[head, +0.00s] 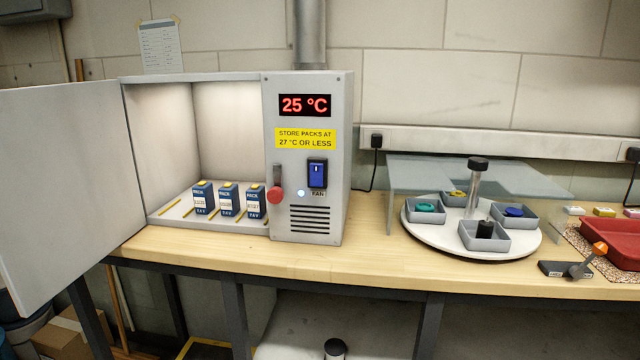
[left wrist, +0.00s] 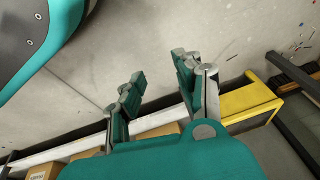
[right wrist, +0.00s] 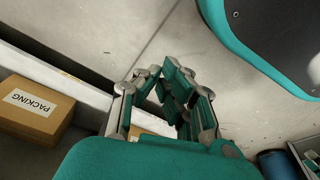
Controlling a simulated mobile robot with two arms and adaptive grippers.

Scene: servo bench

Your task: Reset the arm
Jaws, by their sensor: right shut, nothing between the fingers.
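My left gripper (left wrist: 158,80) is in the left wrist view, its two fingers apart with nothing between them. It hangs over the concrete floor. My right gripper (right wrist: 166,88) is in the right wrist view, its fingers shut and empty, also over the floor. Neither gripper nor arm shows in the head view. There, a grey cabinet (head: 318,215) stands on the bench with its door (head: 65,180) swung open to the left. Several blue battery packs (head: 228,202) stand upright inside. Its display (head: 305,105) reads 25 °C, and a red-knobbed lever (head: 276,193) is on its front.
A white turntable (head: 425,238) with grey trays stands on the wooden bench (head: 370,262), partly under a clear cover (head: 480,178). A packing box (right wrist: 32,105) and a yellow step-like object (left wrist: 248,102) are low down.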

